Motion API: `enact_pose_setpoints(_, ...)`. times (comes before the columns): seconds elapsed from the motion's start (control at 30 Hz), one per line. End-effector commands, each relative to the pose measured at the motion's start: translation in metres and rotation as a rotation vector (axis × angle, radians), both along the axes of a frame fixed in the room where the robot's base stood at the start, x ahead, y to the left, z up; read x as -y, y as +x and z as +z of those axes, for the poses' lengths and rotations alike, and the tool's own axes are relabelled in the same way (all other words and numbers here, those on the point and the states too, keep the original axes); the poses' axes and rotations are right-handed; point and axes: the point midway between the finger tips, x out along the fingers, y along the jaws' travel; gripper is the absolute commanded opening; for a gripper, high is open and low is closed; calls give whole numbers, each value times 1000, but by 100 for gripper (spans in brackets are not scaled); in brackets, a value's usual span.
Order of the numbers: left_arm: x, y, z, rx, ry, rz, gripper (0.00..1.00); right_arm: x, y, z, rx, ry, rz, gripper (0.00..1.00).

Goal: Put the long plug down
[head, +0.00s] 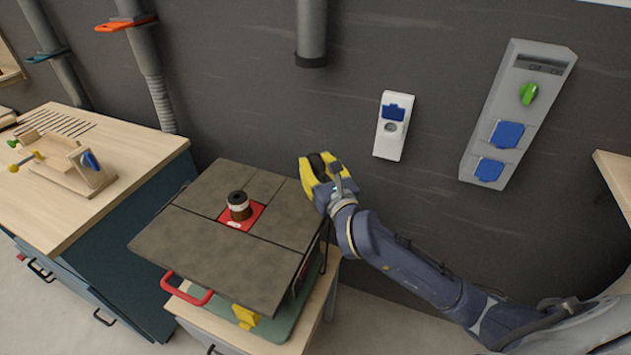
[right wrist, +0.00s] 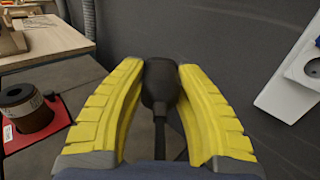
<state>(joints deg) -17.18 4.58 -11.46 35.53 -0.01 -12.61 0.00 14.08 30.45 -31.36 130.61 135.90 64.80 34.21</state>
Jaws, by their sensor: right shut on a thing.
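My right gripper (head: 322,172) has yellow fingers and is shut on a black plug (head: 317,163). It is near the back right corner of the dark table of the machine. In the right wrist view the plug (right wrist: 160,84) sits between the two yellow fingers (right wrist: 160,108), with its cord running down toward me. Whether the plug touches any surface is not clear. My left gripper is not in view.
A router-type machine table (head: 185,235) with a red plate and a brown bit stands left of the gripper. A white wall socket (head: 379,146) with a blue cover is to the right. A grey socket panel (head: 480,158) is further right. A wooden workbench (head: 40,215) stands at the left.

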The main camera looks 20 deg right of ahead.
Motion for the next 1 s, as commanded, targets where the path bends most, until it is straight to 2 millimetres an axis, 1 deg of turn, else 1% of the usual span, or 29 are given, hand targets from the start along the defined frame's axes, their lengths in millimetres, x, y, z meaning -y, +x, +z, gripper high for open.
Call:
enact_pose_setpoints(0.07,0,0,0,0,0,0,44,0,0,-7,-1,1,-2,0)
enact_pose_setpoints(0.27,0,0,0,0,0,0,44,0,0,-16,0,1,-2,0)
enact_pose_setpoints(0.5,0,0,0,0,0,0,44,0,0,-45,-2,0,-2,0)
enact_pose_setpoints(0.6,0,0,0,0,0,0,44,0,0,-52,0,0,-1,0)
enact_pose_setpoints(0.7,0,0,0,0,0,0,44,0,0,-55,0,1,-1,0)
enact_pose_setpoints(1.0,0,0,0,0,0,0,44,0,0,-56,0,0,-1,0)
